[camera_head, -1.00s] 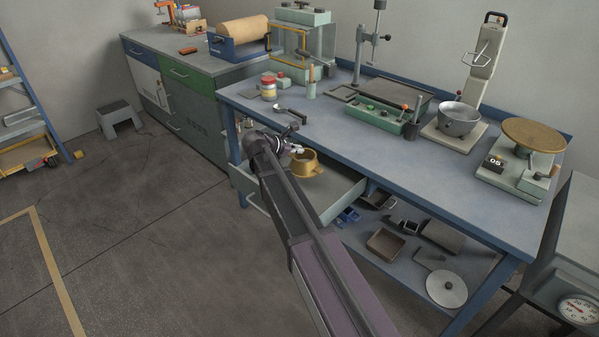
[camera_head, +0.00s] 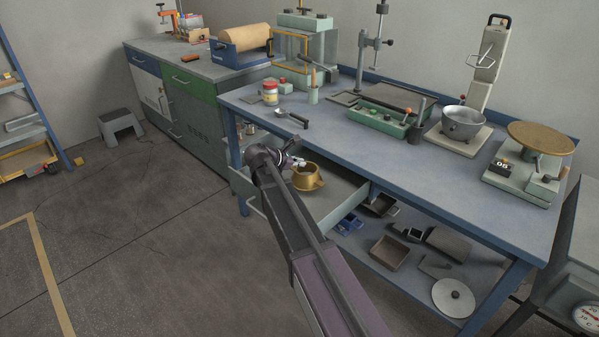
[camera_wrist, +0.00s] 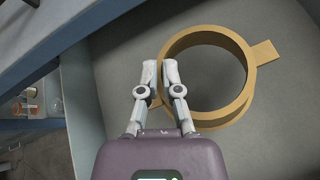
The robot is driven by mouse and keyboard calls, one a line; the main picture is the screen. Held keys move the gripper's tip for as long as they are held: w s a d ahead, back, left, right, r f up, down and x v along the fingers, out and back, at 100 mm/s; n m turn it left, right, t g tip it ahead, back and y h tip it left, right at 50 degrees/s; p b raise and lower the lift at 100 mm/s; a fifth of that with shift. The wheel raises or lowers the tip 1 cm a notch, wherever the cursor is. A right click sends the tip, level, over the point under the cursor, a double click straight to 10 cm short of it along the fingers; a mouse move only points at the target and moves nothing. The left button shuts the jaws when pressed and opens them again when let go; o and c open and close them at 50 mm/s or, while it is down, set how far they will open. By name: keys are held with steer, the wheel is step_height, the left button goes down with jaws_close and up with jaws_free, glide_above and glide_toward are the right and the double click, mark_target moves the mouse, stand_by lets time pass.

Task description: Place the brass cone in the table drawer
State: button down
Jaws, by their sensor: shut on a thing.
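The brass cone (camera_head: 307,180) looks like a gold, open ring-shaped cup with a side tab. It is in or just above the open table drawer (camera_head: 345,199), toward its left end. In the wrist view the cone (camera_wrist: 244,70) shows from above, with one tab pointing right and the grey drawer floor (camera_wrist: 120,40) beneath it. My gripper (camera_head: 294,161) is shut on the cone's left side; its fingertips (camera_wrist: 160,75) meet at the ring's edge, and the gripped part is mostly hidden. I cannot tell whether the cone touches the drawer floor.
The blue bench top (camera_head: 350,140) overhangs the drawer's back. A lower shelf (camera_head: 400,262) holds trays and a disc.

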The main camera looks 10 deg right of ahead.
mark_target(299, 170)
steer(key=shift+f+b, duration=1.6)
steer(key=shift+f, duration=0.15)
steer(key=shift+f, duration=0.15)
steer(key=c, duration=0.8)
jaws_free()
steer(key=shift+s+a+r+p, duration=0.2)
steer(key=shift+a+r+p, duration=0.15)
steer(key=shift+a+r, duration=0.15)
steer(key=p+v, duration=0.5)
steer(key=v, duration=0.5)
steer(key=shift+s+a+r, duration=0.2)
steer(key=shift+a, duration=0.1)
